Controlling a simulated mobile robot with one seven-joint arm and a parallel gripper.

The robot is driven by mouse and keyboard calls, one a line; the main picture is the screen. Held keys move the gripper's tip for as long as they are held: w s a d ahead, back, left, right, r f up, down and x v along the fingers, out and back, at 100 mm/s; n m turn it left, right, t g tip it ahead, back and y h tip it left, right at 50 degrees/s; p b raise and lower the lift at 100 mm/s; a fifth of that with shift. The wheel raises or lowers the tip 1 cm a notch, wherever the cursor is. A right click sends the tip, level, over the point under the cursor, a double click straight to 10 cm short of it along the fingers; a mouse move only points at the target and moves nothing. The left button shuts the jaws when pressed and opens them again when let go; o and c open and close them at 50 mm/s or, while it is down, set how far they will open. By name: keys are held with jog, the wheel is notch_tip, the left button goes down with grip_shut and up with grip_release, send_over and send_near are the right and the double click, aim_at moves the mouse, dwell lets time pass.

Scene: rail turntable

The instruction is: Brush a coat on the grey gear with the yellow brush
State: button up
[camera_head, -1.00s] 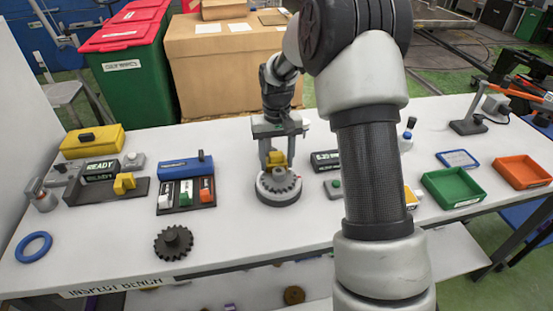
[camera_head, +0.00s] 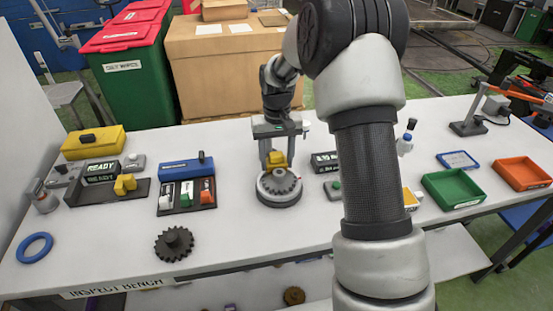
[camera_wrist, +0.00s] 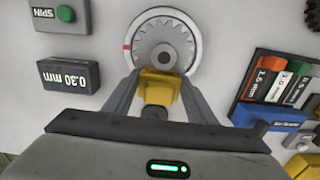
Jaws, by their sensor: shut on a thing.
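The grey gear (camera_head: 279,182) lies on a round turntable (camera_head: 279,200) near the middle of the bench. In the wrist view the gear (camera_wrist: 163,43) sits inside the pale turntable ring, which has a red mark on its left edge. My gripper (camera_head: 277,160) stands upright over the back edge of the gear. It is shut on the yellow brush (camera_wrist: 157,87), which also shows between the fingers in the head view (camera_head: 276,158). The brush hides part of the gear's near edge in the wrist view. I cannot tell whether its lower end touches the gear.
A dark gear (camera_head: 174,243) and a blue ring (camera_head: 34,246) lie near the front edge. A rack of coloured blocks (camera_head: 186,208) is left of the turntable. Green (camera_head: 455,189) and orange (camera_head: 524,174) trays stand right.

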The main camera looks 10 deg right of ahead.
jog(key=shift+s, duration=0.25)
jog(key=shift+w, duration=0.15)
jog(key=shift+w, duration=0.3)
dwell(0.3)
jog(key=shift+s, duration=0.2)
jog(key=shift+s, duration=0.25)
jog(key=shift+w, duration=0.25)
dwell(0.5)
jog(key=shift+w, duration=0.2)
jog(key=shift+p, duration=0.3)
